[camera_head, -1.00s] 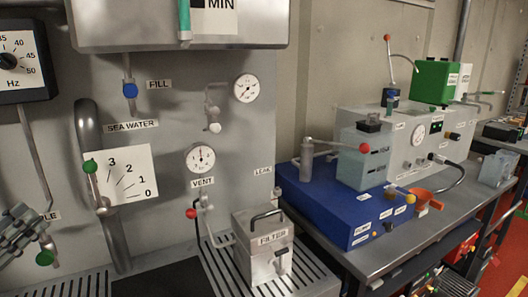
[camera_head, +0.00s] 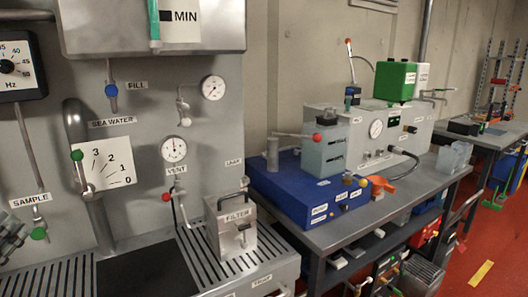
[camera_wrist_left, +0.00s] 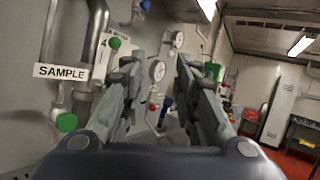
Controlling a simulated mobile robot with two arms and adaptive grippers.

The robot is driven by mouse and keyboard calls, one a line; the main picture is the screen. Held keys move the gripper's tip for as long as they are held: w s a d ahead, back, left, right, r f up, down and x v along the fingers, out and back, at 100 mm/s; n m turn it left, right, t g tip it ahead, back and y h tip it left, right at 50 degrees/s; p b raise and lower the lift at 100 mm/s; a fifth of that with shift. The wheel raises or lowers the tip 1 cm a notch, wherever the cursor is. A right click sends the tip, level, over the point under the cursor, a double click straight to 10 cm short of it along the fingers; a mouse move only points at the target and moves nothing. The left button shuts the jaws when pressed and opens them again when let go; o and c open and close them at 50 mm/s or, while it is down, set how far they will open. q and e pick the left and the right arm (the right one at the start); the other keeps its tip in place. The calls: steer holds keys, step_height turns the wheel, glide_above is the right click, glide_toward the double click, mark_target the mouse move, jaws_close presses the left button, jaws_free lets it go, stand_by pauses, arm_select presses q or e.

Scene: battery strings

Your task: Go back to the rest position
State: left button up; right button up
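My left gripper (camera_head: 12,236) shows only in part at the left edge of the head view, in front of the grey panel and below the SAMPLE label (camera_head: 30,200). In the left wrist view my left gripper (camera_wrist_left: 160,68) has its two fingers spread apart, with nothing between them. The SAMPLE label (camera_wrist_left: 61,72) and a green knob (camera_wrist_left: 66,122) are to the left of the fingers there. My right gripper is in neither view.
The panel carries a SEA WATER pipe (camera_head: 75,118), a dial scale (camera_head: 104,166) and gauges. A FILTER box (camera_head: 231,230) stands on the slotted tray (camera_head: 262,262). A bench with a blue unit (camera_head: 290,190) is to the right. Red floor (camera_head: 500,250) is open at far right.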

arm_select(q)
steer(key=s+d+f+n+g+y, duration=0.15)
steer(key=f+n+g+y, duration=0.4)
steer(key=f+n, duration=0.85)
steer(key=d+f+n+g+y, duration=0.25)
steer(key=f+n+y, duration=0.55)
steer(key=f+n, duration=0.5)
steer(key=s+d+f+n+g+h, duration=0.3)
steer(key=s+d+f+n+g, duration=0.15)
steer(key=s+d+f, duration=0.4)
steer(key=s+d+f+n+g+h, duration=0.35)
steer(key=s+d+f+g, duration=0.25)
steer(key=s+d, duration=0.6)
step_height(320, 180, down, 26)
steer(key=d, duration=0.1)
steer(key=s+a+f+g, duration=0.2)
steer(key=s+f, duration=1.2)
steer(key=s, duration=0.2)
steer(key=shift+s+a+f, duration=0.3)
steer(key=shift+f, duration=0.1)
